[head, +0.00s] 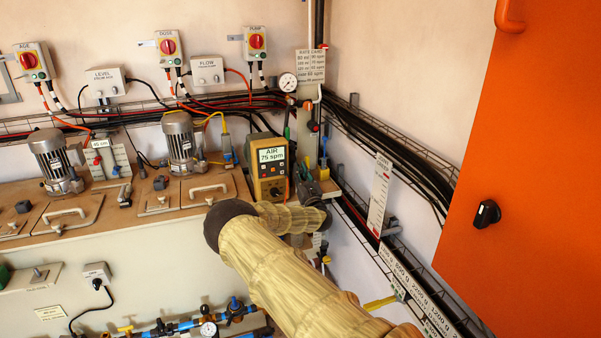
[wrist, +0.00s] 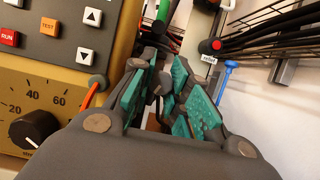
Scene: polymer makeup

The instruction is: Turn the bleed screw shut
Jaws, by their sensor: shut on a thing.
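My gripper (head: 318,186) reaches in beside the yellow AIR instrument (head: 269,173), below the pipework in the corner. In the wrist view my gripper (wrist: 160,76) has its teal-padded fingers closed in on a small dark grey piece (wrist: 165,80), which I take to be the bleed screw. Most of it is hidden between the fingers, so how far it is turned does not show. In the head view my gripper and arm hide it.
A green handle (wrist: 164,10) rises just behind the fingers. A red knob (wrist: 216,45) and a blue T-handle (wrist: 229,76) stand to the right, near a wire cable tray (wrist: 275,35). A gauge (head: 288,82) hangs above. An orange door (head: 530,150) stands right.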

